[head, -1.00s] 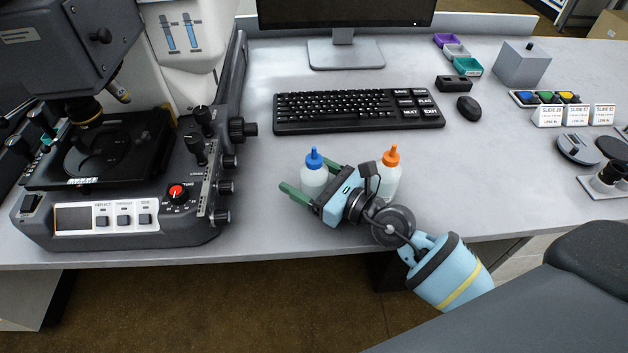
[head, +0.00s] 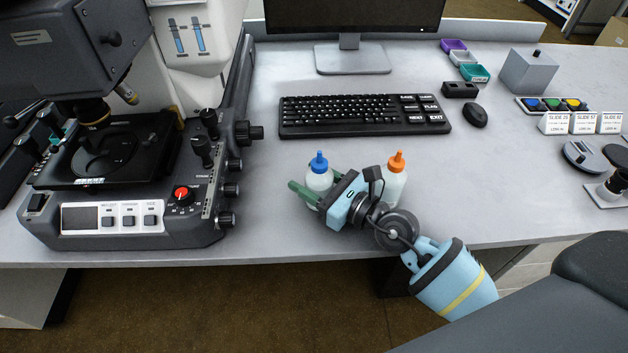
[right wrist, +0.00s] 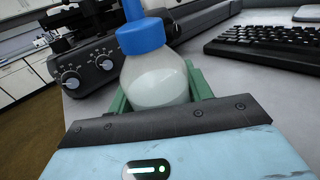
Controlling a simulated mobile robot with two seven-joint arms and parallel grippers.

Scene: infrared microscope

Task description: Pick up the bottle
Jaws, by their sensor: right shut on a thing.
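A white bottle with a blue cap (head: 319,178) stands upright on the table in the head view. My right gripper (head: 304,193) is around its body, its green fingers shut on it from both sides. In the right wrist view the blue-capped bottle (right wrist: 155,75) sits between the green fingers, with its lower part hidden by the gripper's body. A second white bottle with an orange cap (head: 395,184) stands just right of the gripper, partly hidden by the wrist. My left gripper is not in view.
The microscope (head: 125,170) stands to the left. A keyboard (head: 352,115) and monitor (head: 350,58) are behind the bottles, with a mouse (head: 474,115) to the right. The table's front edge runs close below my right gripper. Bare tabletop lies right of the orange-capped bottle.

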